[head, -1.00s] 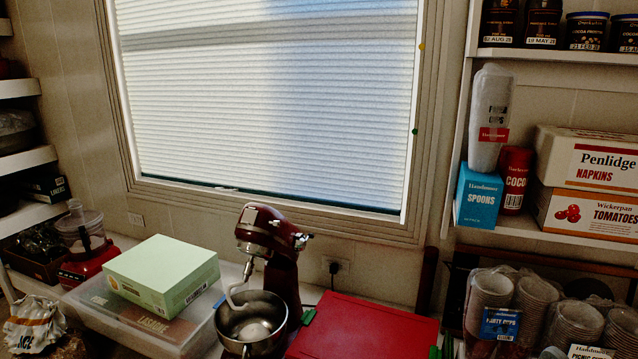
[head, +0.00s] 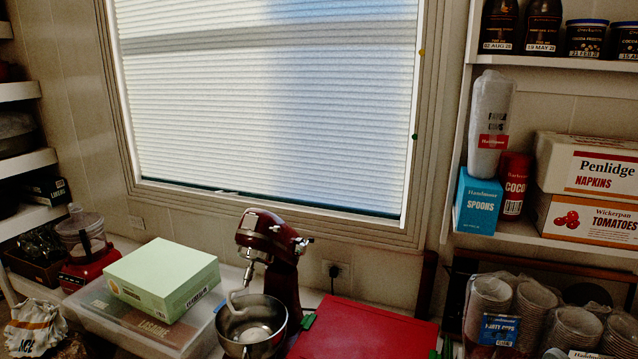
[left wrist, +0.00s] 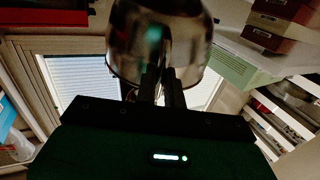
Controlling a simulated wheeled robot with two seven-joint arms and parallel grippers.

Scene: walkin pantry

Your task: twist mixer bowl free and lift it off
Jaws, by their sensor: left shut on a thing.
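The shiny metal mixer bowl (head: 252,339) sits upright under the red stand mixer (head: 262,232) in the head view. A pale dough hook (head: 236,304) hangs from the mixer head into the bowl. In the left wrist view the bowl (left wrist: 158,45) fills the upper middle, close to the camera. My left gripper (left wrist: 162,78) is shut at the bowl's near side; its dark fingers hide the exact part held. It does not show clearly in the head view. My right gripper is in neither view.
A pale green box (head: 165,279) lies on a clear lidded bin (head: 190,338) left of the bowl. A red flat-topped thing (head: 362,330) is close on the right. A red food processor (head: 88,262) stands far left. Stacked cups (head: 487,300) are at right. The window (head: 270,100) is behind.

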